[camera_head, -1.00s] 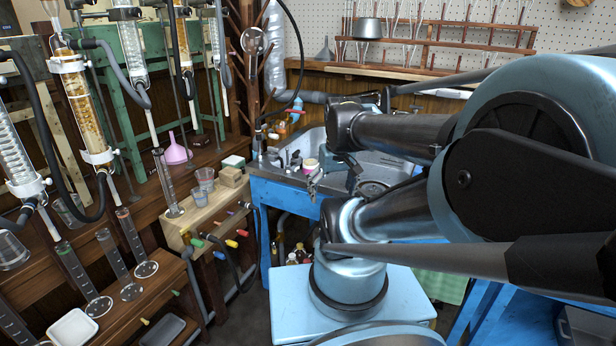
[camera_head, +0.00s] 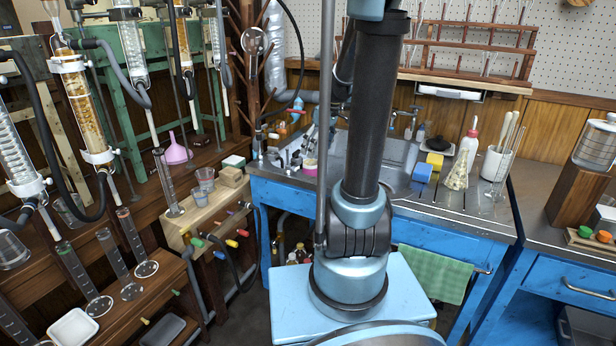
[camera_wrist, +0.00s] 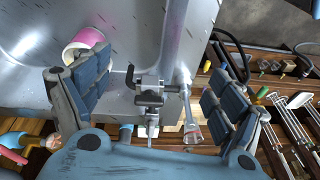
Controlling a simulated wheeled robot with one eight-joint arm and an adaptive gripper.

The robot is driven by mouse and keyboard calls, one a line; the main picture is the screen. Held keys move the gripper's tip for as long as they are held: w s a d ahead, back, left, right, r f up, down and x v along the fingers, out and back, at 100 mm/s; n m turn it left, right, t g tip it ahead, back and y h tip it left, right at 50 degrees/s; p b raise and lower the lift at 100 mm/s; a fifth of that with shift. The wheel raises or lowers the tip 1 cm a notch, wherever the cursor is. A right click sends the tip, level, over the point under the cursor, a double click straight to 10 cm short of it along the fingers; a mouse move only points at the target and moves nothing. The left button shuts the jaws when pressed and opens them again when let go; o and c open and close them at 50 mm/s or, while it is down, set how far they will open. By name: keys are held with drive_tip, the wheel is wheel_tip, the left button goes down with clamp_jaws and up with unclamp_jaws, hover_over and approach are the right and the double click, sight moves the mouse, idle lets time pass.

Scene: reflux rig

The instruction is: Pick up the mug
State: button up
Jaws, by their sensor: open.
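The metal sink (camera_head: 405,184) sits in a blue bench. Yellow and blue sponges, a flask (camera_head: 456,172) and a squeeze bottle (camera_head: 468,148) crowd its right side. A metal fixture and a glass vessel (camera_wrist: 192,132) lie below the gripper's gap. Glassware racks stand at left.

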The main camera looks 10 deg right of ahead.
drive_tip(key=w+d+f+n, duration=0.1)
drive_tip(key=w+f+n, duration=0.2)
drive_tip(key=w, duration=0.6)
drive_tip(key=n+y, duration=0.2)
drive_tip(key=n, duration=0.1)
approach(306, 172)
drive_tip(key=w+f, duration=0.2)
drive_tip(key=w, duration=0.1)
drive_tip(key=x, duration=0.5)
drive_tip(key=shift+d+f, duration=0.1)
drive_tip(key=shift+f, duration=0.2)
drive_tip(key=shift+w+x, duration=0.15)
drive_tip(key=shift+x, duration=1.15)
drive_tip(key=shift+w+x, duration=0.15)
drive_tip(key=shift+x, duration=1.15)
drive_tip(key=shift+d, duration=0.15)
drive_tip(key=c, duration=1.4)
drive_tip(key=shift+o, duration=0.2)
drive_tip(key=shift+r, duration=0.2)
drive_tip(key=shift+r, duration=0.3)
drive_tip(key=c, duration=0.3)
wheel_tip(306, 172, up, 9)
drive_tip(key=shift+r, duration=0.1)
drive_tip(key=shift+c, duration=1.3)
